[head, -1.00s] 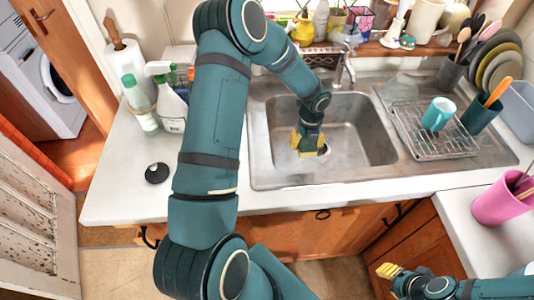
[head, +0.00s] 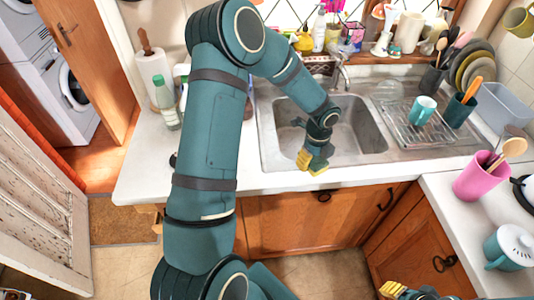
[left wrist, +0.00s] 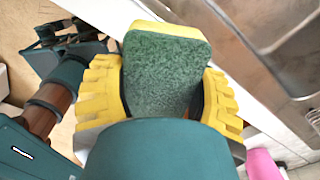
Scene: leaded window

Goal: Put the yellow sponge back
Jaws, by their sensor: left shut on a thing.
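The yellow sponge (left wrist: 165,72), with a green scouring face and a thin yellow edge, is gripped between the yellow fingers of my left gripper in the left wrist view. In the head view my left gripper (head: 312,162) hangs at the front edge of the sink (head: 350,128), in front of the basin. The sponge is hard to tell from the yellow fingers there. My right gripper (head: 391,289) shows only partly at the bottom edge of the head view, and its opening cannot be made out.
A wire dish rack (head: 424,130) with a teal mug (head: 422,109) stands right of the basin. A pink pot (head: 477,176) with utensils and a teal lidded pot (head: 510,248) stand on the right counter. Bottles and cups line the sill behind the tap (head: 342,72). My left arm hides some left counter.

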